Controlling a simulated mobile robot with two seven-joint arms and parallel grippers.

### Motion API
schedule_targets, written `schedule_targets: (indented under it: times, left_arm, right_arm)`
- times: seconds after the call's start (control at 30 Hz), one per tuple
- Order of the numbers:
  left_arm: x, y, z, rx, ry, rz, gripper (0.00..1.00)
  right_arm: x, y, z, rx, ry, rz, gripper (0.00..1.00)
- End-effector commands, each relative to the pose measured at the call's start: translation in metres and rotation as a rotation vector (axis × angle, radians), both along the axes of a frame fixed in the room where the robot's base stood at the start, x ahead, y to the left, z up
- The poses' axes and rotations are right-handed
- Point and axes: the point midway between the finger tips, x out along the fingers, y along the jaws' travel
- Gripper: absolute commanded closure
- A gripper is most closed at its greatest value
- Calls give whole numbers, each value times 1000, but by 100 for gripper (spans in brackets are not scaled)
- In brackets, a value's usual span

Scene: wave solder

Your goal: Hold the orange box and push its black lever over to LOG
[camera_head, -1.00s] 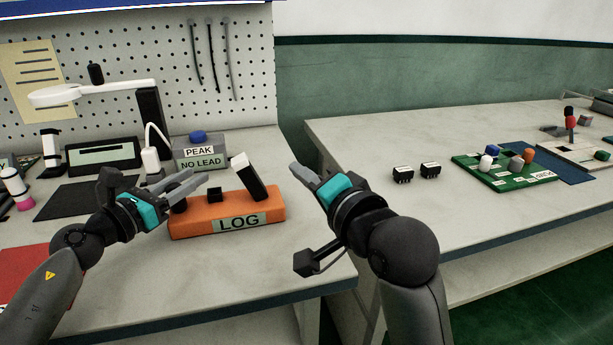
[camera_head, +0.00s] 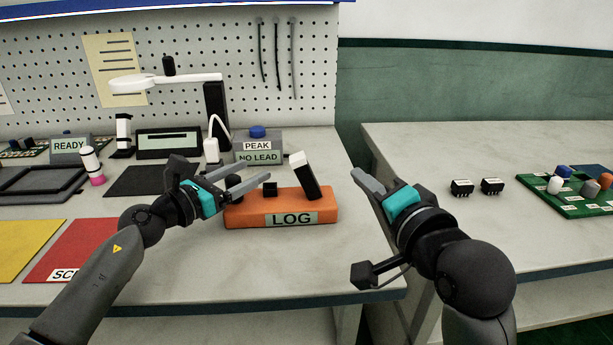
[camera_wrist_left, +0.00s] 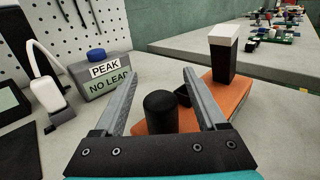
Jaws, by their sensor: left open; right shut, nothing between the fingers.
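The orange box (camera_head: 252,213) with a LOG label on its front sits on the left bench. Its black lever (camera_head: 308,181) with a white tip stands near the right end and leans to the left in the head view. A black knob (camera_head: 234,186) is at the left end of the box. My left gripper (camera_head: 244,178) is open at that end. In the left wrist view the black knob (camera_wrist_left: 161,112) stands between its open fingers, and the lever (camera_wrist_left: 222,56) is beyond them. My right gripper (camera_head: 362,176) is shut and empty, to the right of the lever and apart from it.
A grey PEAK / NO LEAD box (camera_head: 258,149) with a blue button stands behind the orange box. A white lamp (camera_head: 170,80) and a dark display (camera_head: 168,142) are at the back left. Black parts (camera_head: 462,187) and a green board (camera_head: 590,196) lie on the right bench.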

Motion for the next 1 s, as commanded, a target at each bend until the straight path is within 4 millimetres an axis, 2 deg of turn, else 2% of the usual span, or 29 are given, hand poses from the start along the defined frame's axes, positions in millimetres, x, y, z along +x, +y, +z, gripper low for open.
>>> schedule_targets:
  times: [0.2,0.37,0.8,1.0]
  left_arm:
    - [0,0,1,-1,-3,0,27]
    - [-8,9,0,0,-1,2,27]
    - [-65,65,0,1,0,1,27]
    - [-80,80,0,-1,1,0,27]
  right_arm:
    - [0,0,0,0,0,0,100]
    - [0,0,0,0,0,0,100]
    - [0,0,0,0,0,0,100]
    - [0,0,0,0,0,0,100]
